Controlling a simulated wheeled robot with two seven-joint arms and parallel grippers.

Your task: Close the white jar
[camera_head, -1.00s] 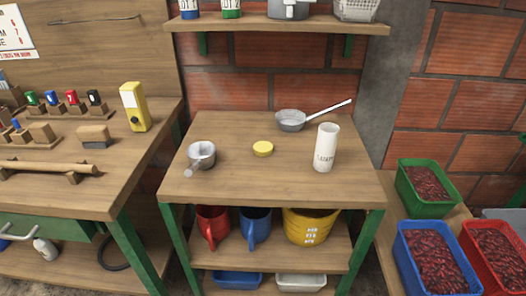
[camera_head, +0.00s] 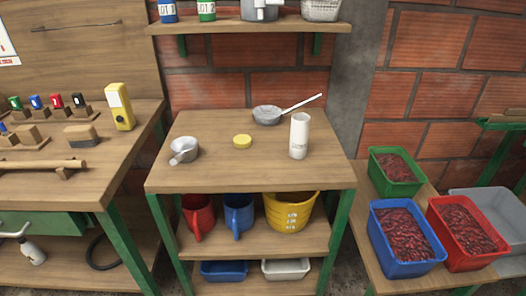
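The white jar (camera_head: 299,137) stands upright near the right side of the wooden table top (camera_head: 240,178). It is a tall cylinder with small dark lettering low on its front, and no lid shows on it. A round yellow lid (camera_head: 242,141) lies flat on the table, to the left of the jar and apart from it. Neither of my grippers shows in the head view.
A metal scoop (camera_head: 184,151) lies left of the lid. A strainer (camera_head: 267,115) with a long handle lies behind the lid and jar. The front of the table top is clear. Mugs and a yellow bucket (camera_head: 289,211) stand on the shelf below. Crates of red cherries (camera_head: 406,238) are at right.

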